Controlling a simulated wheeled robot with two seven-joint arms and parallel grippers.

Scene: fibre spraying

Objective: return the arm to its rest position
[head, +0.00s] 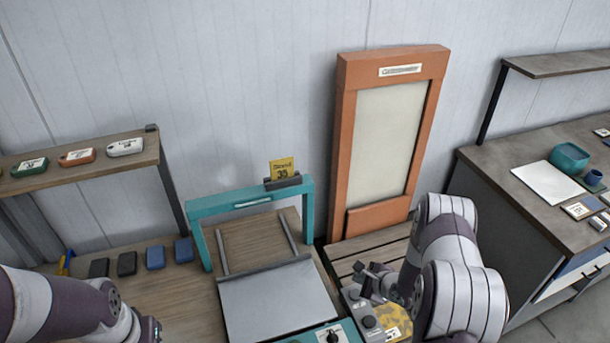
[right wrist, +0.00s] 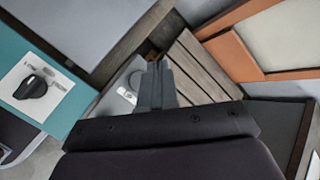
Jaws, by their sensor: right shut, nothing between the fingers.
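My right arm comes in from the lower right of the head view, bent at the elbow. Its gripper (head: 372,283) hangs over the slatted wooden surface in front of the orange-framed panel, near a grey control box (head: 358,304). In the right wrist view the fingers (right wrist: 156,85) are together with nothing between them. My left arm shows at the lower left of the head view; only a small part of its end shows at the bottom edge, and its fingers are out of view.
A teal-framed station (head: 253,196) with a grey plate (head: 280,300) stands left of my right gripper. The orange-framed panel (head: 342,150) stands behind it. A dark cabinet with a worktop (head: 490,165) is at the right. A shelf (head: 145,154) with labelled blocks is at the left.

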